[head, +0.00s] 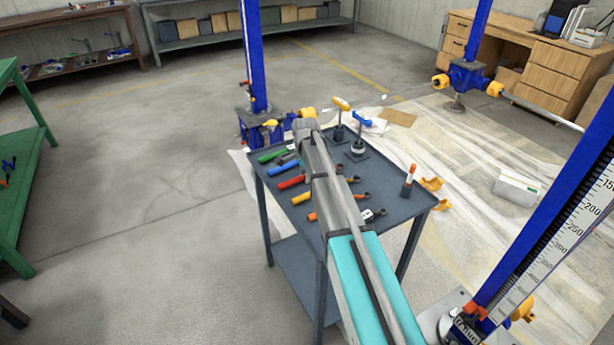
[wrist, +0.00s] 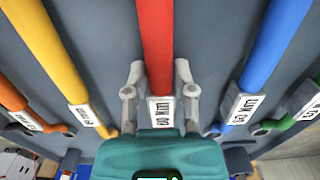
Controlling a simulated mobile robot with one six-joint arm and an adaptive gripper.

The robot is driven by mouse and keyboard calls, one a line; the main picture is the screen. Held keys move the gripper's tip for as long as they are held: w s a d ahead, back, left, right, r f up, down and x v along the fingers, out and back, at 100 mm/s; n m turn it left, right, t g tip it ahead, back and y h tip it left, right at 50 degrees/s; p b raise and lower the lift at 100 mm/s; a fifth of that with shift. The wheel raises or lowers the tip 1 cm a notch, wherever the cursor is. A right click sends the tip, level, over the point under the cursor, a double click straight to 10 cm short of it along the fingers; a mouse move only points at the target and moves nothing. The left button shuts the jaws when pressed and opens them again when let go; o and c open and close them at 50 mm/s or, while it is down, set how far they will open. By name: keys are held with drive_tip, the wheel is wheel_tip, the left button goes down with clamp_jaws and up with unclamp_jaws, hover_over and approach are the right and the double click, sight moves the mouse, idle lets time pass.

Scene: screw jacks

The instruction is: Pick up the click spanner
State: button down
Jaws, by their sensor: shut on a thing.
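Several spanners with coloured grips lie side by side on the grey trolley top (head: 400,207). In the wrist view, my gripper (wrist: 159,78) has its two fingers on either side of the red spanner (wrist: 156,35), closed on it just by its white label. The label reads upside down. I cannot tell whether the red spanner is clear of the surface. The yellow spanner (wrist: 48,50) lies to its left and the blue spanner (wrist: 272,45) to its right. In the head view my arm hides the gripper; the red grip (head: 291,182) shows left of the arm.
An orange spanner (wrist: 12,97) and a green spanner (wrist: 300,118) lie further out. Upright tools, one blue-handled (head: 361,119), stand at the trolley's back, and an orange-topped one (head: 408,178) at its right. A blue column (head: 560,215) rises at the right.

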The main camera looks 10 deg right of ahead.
sight(305, 174)
drive_tip(key=shift+r, duration=0.1)
wheel_tip(305, 174, up, 3)
drive_tip(key=p, duration=0.3)
drive_tip(key=shift+r, duration=0.2)
drive_tip(key=s+a+r+p, duration=0.1)
drive_tip(key=s+r+p, duration=0.8)
drive_tip(key=s, duration=0.5)
drive_tip(key=shift+a+r+p, duration=0.2)
drive_tip(key=shift+a+p, duration=0.15)
drive_tip(key=shift+p, duration=0.1)
wheel_tip(305, 174, up, 4)
drive_tip(key=p, duration=0.4)
idle(0.4)
